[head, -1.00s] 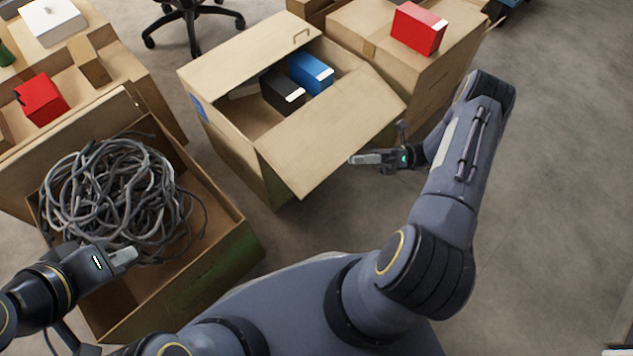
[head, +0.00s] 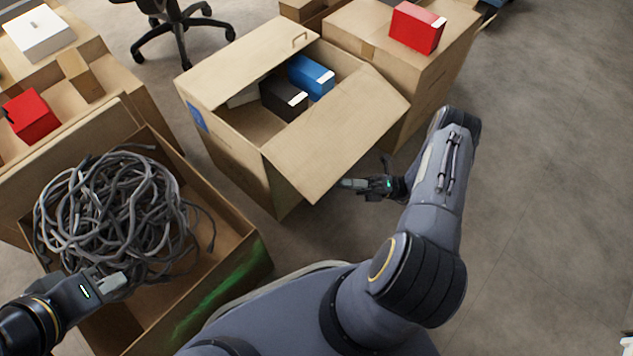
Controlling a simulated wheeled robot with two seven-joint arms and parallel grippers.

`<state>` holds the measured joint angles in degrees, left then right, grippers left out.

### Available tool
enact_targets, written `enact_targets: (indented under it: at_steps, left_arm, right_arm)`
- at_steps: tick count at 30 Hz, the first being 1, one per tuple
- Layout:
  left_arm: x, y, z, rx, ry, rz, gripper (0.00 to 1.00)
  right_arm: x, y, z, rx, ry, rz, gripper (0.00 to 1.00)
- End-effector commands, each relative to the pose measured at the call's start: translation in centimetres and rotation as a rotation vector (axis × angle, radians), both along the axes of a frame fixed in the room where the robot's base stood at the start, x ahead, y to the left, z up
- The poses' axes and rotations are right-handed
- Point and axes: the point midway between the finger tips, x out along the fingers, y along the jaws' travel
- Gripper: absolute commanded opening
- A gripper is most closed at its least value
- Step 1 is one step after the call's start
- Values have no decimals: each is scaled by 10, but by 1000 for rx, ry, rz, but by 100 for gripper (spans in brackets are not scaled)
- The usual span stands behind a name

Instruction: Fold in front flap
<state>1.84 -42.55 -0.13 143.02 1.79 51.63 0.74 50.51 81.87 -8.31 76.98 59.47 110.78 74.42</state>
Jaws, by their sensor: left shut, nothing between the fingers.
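An open brown carton (head: 238,158) stands in the middle. Its front flap (head: 335,135) sticks outward toward the lower right. A black box (head: 284,97) and a blue box (head: 311,76) sit inside the carton. My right gripper (head: 346,183) is just beyond the flap's lower edge, at its lower right, and looks apart from it. I see its fingers from the side and cannot tell whether they are open. My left gripper (head: 116,284) is shut and empty, over the near edge of the cable pile at lower left, far from the flap.
A carton (head: 230,285) with tangled grey cables (head: 115,215) stands at lower left. A carton (head: 415,85) with a red box (head: 417,27) on top stands behind the flap. Cartons with a red box (head: 30,116) are at far left.

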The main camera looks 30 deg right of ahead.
Motion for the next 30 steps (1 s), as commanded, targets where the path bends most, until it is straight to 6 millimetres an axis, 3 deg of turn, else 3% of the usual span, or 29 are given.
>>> enact_targets:
  at_steps: [9, 15, 24, 28, 30]
  left_arm:
    - [0, 0, -4, 0, 0, 0, 0]
    - [0, 0, -6, 0, 0, 0, 0]
    - [0, 0, -6, 0, 0, 0, 0]
    - [0, 0, -6, 0, 0, 0, 0]
    - [0, 0, -6, 0, 0, 0, 0]
  right_arm:
    - [14, 44, 19, 1, -2, 4, 17]
    - [20, 62, 26, 0, -2, 2, 17]
    - [21, 65, 27, -2, -2, 1, 17]
    - [21, 65, 27, -2, -2, 1, 3]
    - [21, 65, 27, -1, -1, 1, 0]
